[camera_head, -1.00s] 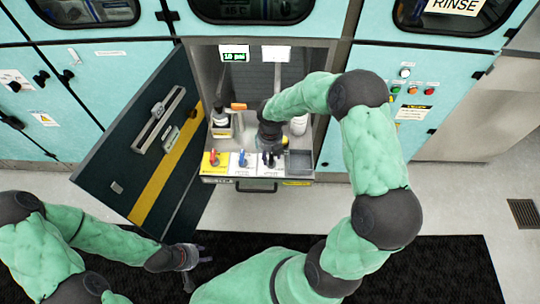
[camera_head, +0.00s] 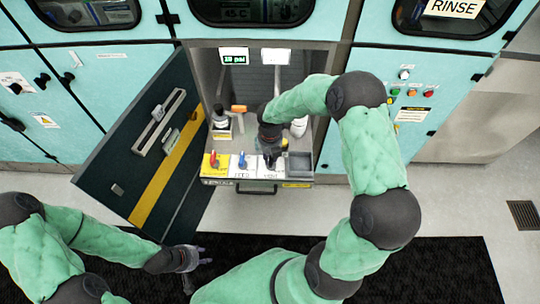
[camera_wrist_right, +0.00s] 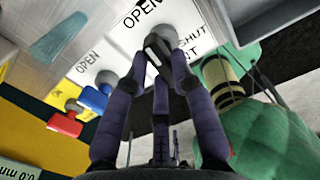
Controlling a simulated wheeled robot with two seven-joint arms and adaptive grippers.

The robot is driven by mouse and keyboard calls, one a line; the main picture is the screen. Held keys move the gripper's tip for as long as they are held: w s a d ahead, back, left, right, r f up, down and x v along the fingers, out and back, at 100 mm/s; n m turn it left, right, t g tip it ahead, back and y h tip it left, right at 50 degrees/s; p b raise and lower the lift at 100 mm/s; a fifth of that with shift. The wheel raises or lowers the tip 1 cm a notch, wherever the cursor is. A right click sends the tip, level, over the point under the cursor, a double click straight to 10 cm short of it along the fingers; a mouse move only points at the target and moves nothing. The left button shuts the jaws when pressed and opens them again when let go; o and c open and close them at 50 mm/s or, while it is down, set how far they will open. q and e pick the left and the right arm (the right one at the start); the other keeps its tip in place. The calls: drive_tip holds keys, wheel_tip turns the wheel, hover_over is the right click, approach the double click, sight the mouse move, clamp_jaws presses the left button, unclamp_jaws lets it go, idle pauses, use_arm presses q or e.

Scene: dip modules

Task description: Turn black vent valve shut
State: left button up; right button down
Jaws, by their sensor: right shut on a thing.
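The black vent valve handle (camera_wrist_right: 157,50) sits on a white panel marked OPEN and SHUT in the right wrist view. My right gripper (camera_wrist_right: 160,70) has its fingers closed around this handle. In the head view my right gripper (camera_head: 271,157) reaches down to the front panel of the open cabinet and mostly hides the black valve. The handle's exact angle against the labels is hard to tell. My left gripper (camera_head: 194,264) hangs low over the dark mat, away from the valves, with its fingers spread and empty.
A blue valve (camera_head: 242,161) and a red valve (camera_head: 213,160) stand left of the black one. A small grey bin (camera_head: 299,162) is to its right. A bottle (camera_head: 220,117) stands behind. The cabinet door (camera_head: 140,150) hangs open at the left. A pressure display (camera_head: 234,57) hangs above.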

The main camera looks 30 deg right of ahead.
drive_tip(key=m+p, duration=0.1)
drive_tip(key=m, duration=0.2)
drive_tip(key=m+p, duration=0.1)
drive_tip(key=m, duration=0.3)
drive_tip(key=shift+w+d+m, duration=0.1)
drive_tip(key=shift+m, duration=0.3)
drive_tip(key=m, duration=0.4)
drive_tip(key=shift+d+m, duration=0.1)
drive_tip(key=shift+m, duration=0.2)
drive_tip(key=shift+d+m+b, duration=0.1)
drive_tip(key=shift+m+b, duration=0.25)
drive_tip(key=shift+m, duration=1.85)
drive_tip(key=c, duration=1)
unclamp_jaws()
drive_tip(key=shift+c, duration=0.2)
